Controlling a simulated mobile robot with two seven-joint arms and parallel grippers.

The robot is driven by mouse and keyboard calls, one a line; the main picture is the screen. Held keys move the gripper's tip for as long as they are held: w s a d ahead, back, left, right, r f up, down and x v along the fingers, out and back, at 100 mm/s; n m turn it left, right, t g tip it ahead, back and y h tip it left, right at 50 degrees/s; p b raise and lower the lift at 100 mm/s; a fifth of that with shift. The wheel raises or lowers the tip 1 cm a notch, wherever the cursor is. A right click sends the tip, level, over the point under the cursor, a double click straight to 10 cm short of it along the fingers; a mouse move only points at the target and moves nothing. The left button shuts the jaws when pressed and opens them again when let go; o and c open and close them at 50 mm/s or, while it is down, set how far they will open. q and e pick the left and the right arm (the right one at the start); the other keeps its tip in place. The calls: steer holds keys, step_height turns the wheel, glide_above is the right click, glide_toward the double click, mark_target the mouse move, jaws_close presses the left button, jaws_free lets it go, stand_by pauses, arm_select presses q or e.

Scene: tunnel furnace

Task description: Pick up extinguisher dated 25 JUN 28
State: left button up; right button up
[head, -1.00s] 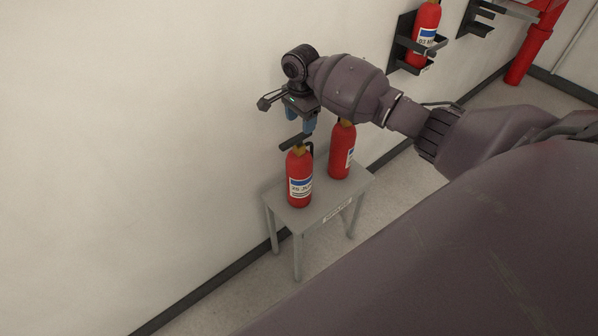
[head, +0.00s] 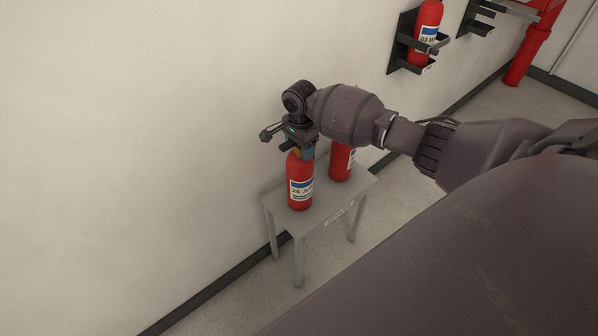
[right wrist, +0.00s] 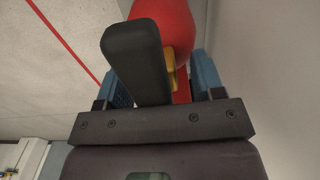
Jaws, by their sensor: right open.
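The extinguisher whose label begins "25 JU" (head: 300,188) stands upright at the front left of a small grey table (head: 322,208). The rest of its date is not legible. My right gripper (head: 303,150) points down over its top, with the jaws open around the valve and handle. In the right wrist view, the black handle (right wrist: 137,60) lies between the two blue fingers of the gripper (right wrist: 163,85), with the red body (right wrist: 172,22) beyond. A second red extinguisher (head: 341,164) stands behind on the same table, its top hidden by my right arm. My left gripper is not in view.
A third extinguisher (head: 427,38) sits in a black wall bracket (head: 404,55). An empty bracket (head: 478,20) and a red pipe (head: 522,55) are farther right. The pale wall (head: 130,130) runs close behind the table. The floor in front is clear.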

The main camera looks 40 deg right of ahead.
steer(key=shift+r, duration=0.1)
jaws_close()
steer(key=shift+w+r, duration=0.1)
steer(key=shift+r, duration=0.05)
stand_by(0.3)
steer(key=shift+r, duration=0.1)
